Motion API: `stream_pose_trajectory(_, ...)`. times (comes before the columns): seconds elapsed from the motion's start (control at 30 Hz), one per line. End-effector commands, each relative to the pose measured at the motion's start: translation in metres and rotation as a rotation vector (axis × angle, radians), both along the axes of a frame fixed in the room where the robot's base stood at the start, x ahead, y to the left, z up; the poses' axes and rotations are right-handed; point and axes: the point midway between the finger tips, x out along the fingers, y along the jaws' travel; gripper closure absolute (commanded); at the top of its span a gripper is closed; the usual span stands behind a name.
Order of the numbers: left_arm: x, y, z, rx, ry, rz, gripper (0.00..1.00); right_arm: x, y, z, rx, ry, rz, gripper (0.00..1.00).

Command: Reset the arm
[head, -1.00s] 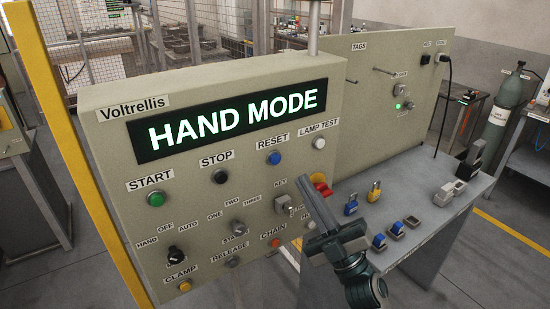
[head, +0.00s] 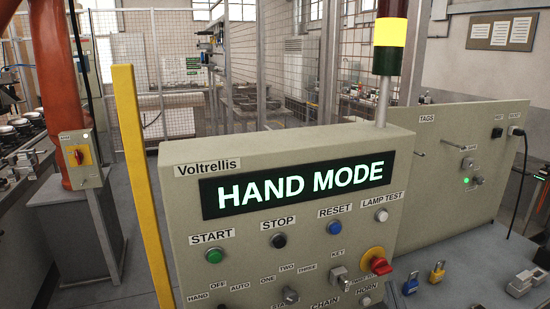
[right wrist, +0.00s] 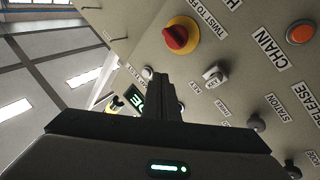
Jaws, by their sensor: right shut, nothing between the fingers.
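The Voltrellis control panel (head: 185,230) stands in front of me, its display (head: 290,190) reading HAND MODE in green. A blue RESET button (head: 334,227) is in its upper row, between the black STOP button (head: 279,241) and the white LAMP TEST button (head: 382,215). An orange robot arm (head: 68,90) stands at the far left. My right gripper (right wrist: 165,84) is shut and empty close to the panel in the right wrist view. There the red emergency knob (right wrist: 180,35) and key switch (right wrist: 214,73) appear beyond it. Neither gripper is visible in the head view.
A yellow post (head: 142,180) rises left of the panel. A tags board (head: 450,165) and padlocks (head: 411,284) are at right. A red-yellow rotary switch (head: 76,155) is on a box at left.

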Motion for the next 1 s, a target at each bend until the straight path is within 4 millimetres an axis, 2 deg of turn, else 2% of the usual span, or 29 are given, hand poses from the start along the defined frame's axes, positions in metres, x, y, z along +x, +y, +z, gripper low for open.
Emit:
stream_pose_trajectory(0.1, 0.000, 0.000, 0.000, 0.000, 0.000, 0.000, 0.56, -0.011, -0.015, -0.050, 0.093, 0.200, -0.055, 1.00)
stream_pose_trajectory(0.27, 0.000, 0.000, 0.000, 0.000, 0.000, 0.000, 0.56, -0.041, -0.023, -0.122, 0.202, 0.487, -0.114, 1.00)
stream_pose_trajectory(0.37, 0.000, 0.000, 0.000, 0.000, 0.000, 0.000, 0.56, -0.070, -0.022, -0.166, 0.257, 0.676, -0.142, 1.00)
stream_pose_trajectory(0.5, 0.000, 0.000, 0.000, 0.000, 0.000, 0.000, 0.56, -0.123, -0.013, -0.222, 0.318, 0.945, -0.164, 1.00)
stream_pose_trajectory(0.6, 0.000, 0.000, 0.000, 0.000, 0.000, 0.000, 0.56, -0.159, -0.004, -0.250, 0.344, 1.103, -0.170, 1.00)
stream_pose_trajectory(0.7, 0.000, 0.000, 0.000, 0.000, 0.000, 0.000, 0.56, -0.190, 0.003, -0.268, 0.356, 1.225, -0.173, 1.00)
stream_pose_trajectory(1.0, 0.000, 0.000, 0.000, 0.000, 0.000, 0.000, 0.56, -0.262, 0.020, -0.295, 0.370, 1.488, -0.164, 1.00)
